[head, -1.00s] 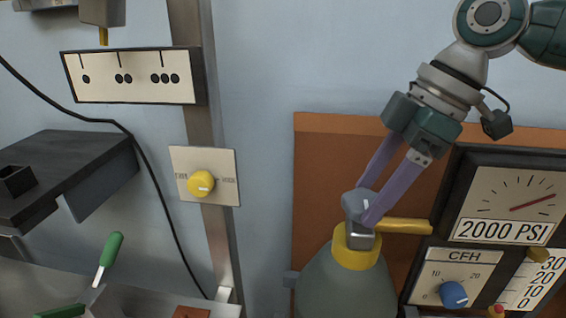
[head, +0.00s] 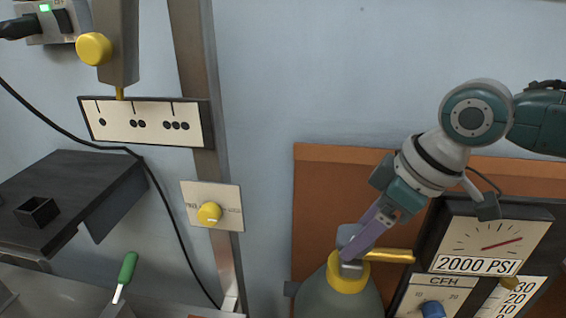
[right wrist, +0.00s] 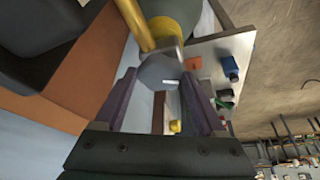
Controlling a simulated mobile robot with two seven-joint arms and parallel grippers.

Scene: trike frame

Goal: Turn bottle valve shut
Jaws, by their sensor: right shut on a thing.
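The grey-green gas bottle (head: 335,296) stands upright at lower centre right in the head view, with a yellow collar and a metal valve on top. The valve's grey knob (head: 348,234) is between the fingers of my right gripper (head: 354,238). In the right wrist view the rounded grey knob (right wrist: 160,72), with a short white mark, sits between the tips of the two purple fingers (right wrist: 160,85). The right gripper is shut on it. A yellow tube (head: 388,256) runs right from the valve. My left gripper is not in view.
The pressure gauge (head: 494,243), labelled 2000 PSI, stands close to the right of the bottle, above the CFH panel with its blue knob (head: 433,310). An orange-brown board (head: 325,190) is behind. A yellow wall knob (head: 209,213) and dark shelf (head: 75,190) are left.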

